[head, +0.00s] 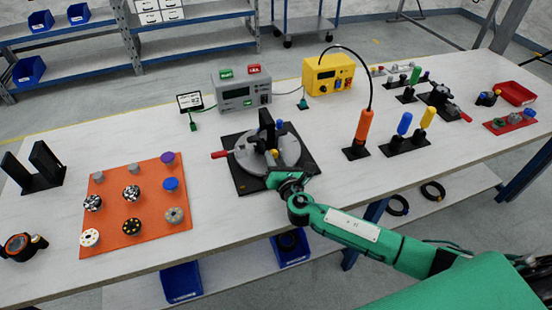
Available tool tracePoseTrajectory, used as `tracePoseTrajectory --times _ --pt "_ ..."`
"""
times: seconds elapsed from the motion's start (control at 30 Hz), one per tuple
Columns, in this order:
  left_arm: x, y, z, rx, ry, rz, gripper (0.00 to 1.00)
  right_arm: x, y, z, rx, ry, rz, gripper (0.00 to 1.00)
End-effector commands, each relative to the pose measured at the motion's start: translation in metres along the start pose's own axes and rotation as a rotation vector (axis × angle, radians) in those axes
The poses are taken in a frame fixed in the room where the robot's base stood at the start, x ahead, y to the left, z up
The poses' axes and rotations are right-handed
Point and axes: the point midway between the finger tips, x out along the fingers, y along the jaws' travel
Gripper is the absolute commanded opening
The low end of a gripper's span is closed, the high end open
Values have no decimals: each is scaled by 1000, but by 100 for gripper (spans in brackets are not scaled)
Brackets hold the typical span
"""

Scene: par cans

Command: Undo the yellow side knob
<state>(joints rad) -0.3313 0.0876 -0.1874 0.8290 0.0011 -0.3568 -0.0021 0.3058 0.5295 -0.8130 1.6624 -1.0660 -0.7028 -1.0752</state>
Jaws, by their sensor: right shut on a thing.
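A round grey fixture (286,144) with a black upright bracket (267,128) and a red-handled lever (220,154) stands on a black base plate (246,181) at the middle of the table. My right gripper (280,178) is at the front edge of this fixture, low by the plate. It is shut on the yellow side knob (271,175), of which only a sliver shows; the fingers hide the rest. My left gripper is not in view.
An orange mat (116,235) with several knobs lies at the left. A grey instrument (240,92) and a yellow power box (328,73) stand behind. An orange-handled tool (362,127) and blue and yellow-handled tools stand upright at the right. Bare table lies between mat and fixture.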

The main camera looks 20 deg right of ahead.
Motion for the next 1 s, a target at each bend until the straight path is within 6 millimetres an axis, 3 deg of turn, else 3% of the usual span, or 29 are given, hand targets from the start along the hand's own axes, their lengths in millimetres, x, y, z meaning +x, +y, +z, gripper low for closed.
tracePoseTrajectory --times 0.27,0.8,1.0 --pt "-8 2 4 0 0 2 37 0 1 2 -75 1 -1 5" --pt "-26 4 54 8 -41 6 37 0 3 3 -461 0 0 5" --pt "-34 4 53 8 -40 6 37 0 3 2 -563 -1 0 5"
